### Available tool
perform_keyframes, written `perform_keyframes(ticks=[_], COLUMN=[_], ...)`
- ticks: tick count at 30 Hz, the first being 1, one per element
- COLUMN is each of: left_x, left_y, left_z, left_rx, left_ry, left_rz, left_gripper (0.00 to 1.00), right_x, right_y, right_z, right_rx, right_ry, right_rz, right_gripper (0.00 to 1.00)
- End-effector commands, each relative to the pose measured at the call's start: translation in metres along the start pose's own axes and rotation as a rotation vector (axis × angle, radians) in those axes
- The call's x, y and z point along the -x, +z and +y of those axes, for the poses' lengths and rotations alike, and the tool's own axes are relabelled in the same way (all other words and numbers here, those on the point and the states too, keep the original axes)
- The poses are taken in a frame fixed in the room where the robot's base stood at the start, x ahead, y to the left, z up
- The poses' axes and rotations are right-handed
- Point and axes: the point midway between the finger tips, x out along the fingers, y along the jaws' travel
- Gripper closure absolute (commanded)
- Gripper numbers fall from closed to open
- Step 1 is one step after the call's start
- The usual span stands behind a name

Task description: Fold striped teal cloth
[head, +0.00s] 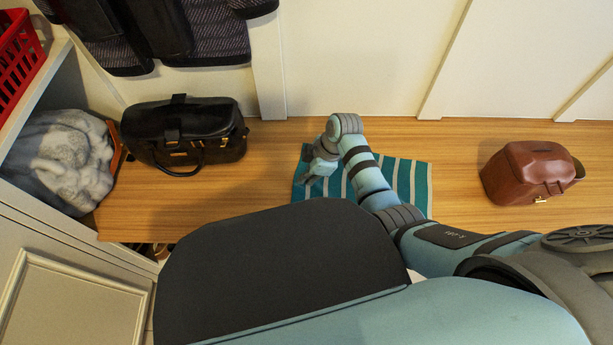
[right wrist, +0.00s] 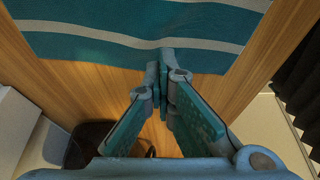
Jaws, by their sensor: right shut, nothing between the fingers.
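The striped teal cloth (head: 408,183) lies on the wooden bench, its white stripes running front to back in the head view. My right arm crosses over it and hides much of its middle. My right gripper (head: 308,175) is at the cloth's left end. In the right wrist view my right gripper (right wrist: 163,75) is shut and empty, its fingertips at the edge of the cloth (right wrist: 105,50), which looks slightly rumpled there. I cannot tell whether the fingertips press on it. My left gripper is not in view.
A black bag (head: 180,133) stands on the bench to the left, and a brown leather bag (head: 528,173) to the right. A grey furry item (head: 62,160) sits in the left cubby below a red basket (head: 18,60). Bare wooden bench (head: 455,180) lies right of the cloth.

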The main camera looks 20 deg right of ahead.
Motion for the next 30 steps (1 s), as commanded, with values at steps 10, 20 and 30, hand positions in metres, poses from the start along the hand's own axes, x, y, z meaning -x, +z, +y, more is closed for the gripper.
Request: perform_keyframes(ticks=[10,20,30], left_x=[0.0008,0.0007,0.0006], left_y=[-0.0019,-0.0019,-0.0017], left_z=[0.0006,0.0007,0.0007], left_rx=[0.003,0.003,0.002], left_ry=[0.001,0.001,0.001], left_rz=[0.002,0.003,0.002], left_gripper=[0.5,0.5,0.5], right_x=[0.0008,0.0007,0.0007], right_y=[-0.0004,-0.0003,-0.0003], right_z=[0.0001,0.0001,0.0001], right_rx=[0.0,0.0,0.0], right_ry=[0.0,0.0,0.0], right_rz=[0.0,0.0,0.0], right_gripper=[0.92,0.57,0.33])
